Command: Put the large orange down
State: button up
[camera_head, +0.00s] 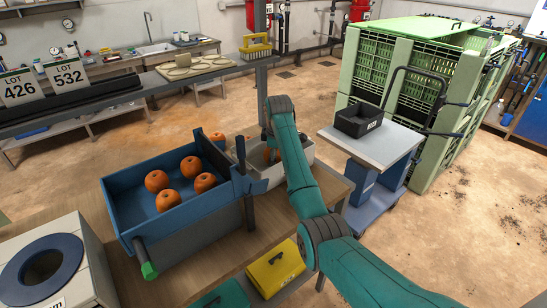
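Several oranges lie in a blue open box; one large orange (169,200) is at its front, with others behind it. The blue box (118,205) sits on the wooden table. Another orange (217,137) shows partly behind the box's far wall. My gripper (270,153) points down over a light grey bin (300,157) right of the blue box. A small patch of orange shows at the gripper, inside the bin's outline. My arm hides most of it, so I cannot tell whether it is held, or whether the fingers are open or shut.
A cart (372,148) with a black tray (358,121) stands right of the bin. Green crates (400,65) are stacked behind it. A yellow case (275,268) lies near the table's front. A grey machine with a round blue opening (45,268) is at left.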

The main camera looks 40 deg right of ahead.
jog(key=shift+f, duration=0.65)
jog(key=o, duration=1.1)
jog(key=shift+f, duration=0.15)
jog(key=shift+o, duration=0.2)
jog(key=v, duration=1.2)
